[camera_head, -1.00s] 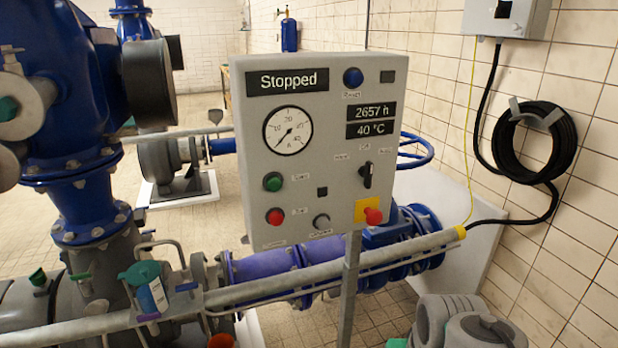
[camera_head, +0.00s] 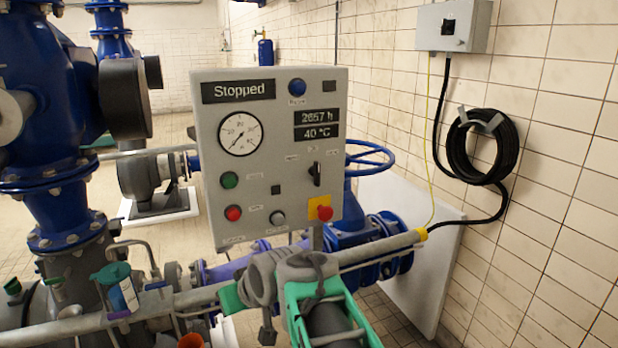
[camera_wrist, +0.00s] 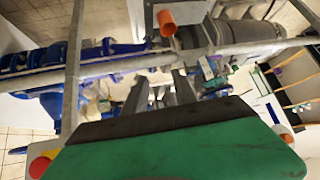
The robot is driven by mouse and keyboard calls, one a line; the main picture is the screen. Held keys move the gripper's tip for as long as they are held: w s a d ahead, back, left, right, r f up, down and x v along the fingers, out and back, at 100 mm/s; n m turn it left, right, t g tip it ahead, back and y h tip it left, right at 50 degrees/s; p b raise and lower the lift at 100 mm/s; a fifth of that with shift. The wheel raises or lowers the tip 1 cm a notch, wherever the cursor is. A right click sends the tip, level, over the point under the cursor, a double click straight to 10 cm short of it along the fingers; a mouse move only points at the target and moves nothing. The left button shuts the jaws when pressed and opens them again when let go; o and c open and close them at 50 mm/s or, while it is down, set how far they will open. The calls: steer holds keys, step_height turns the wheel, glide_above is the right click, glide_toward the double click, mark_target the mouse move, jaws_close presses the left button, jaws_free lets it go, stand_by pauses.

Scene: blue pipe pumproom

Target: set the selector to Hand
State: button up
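The selector (camera_head: 315,174) is a black knob on the right side of the grey control panel (camera_head: 268,110), above the yellow plate with the red button (camera_head: 323,211). Its handle looks roughly upright; the small labels around it are too blurred to read. The display reads "Stopped". My gripper (camera_wrist: 162,92) shows two dark fingers standing apart with nothing between them in the wrist view. In the head view my green and grey arm is below the panel, apart from the selector, and the fingers cannot be made out. The red button also shows in the wrist view (camera_wrist: 39,166).
A pale pipe (camera_head: 375,247) crosses below the panel. A blue handwheel (camera_head: 370,158) and blue valve stand behind its right side. A coiled black hose (camera_head: 482,147) hangs on the tiled wall. Open space lies in front of the panel's right side.

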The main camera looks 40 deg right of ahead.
steer(key=w+d+r+t+h, duration=0.1)
steer(key=w+d+r+t, duration=0.2)
steer(key=d+r, duration=0.35)
steer(key=m+t+h+b, duration=0.2)
steer(key=t+h, duration=0.2)
steer(key=t, duration=0.2)
glide_toward(319, 169)
steer(key=p+x, duration=0.2)
steer(key=x, duration=0.5)
steer(key=shift+w+d, duration=0.1)
steer(key=shift+w, duration=0.3)
steer(key=shift+w+d, duration=0.1)
steer(key=shift+w, duration=0.2)
steer(key=shift+c, duration=0.2)
jaws_close()
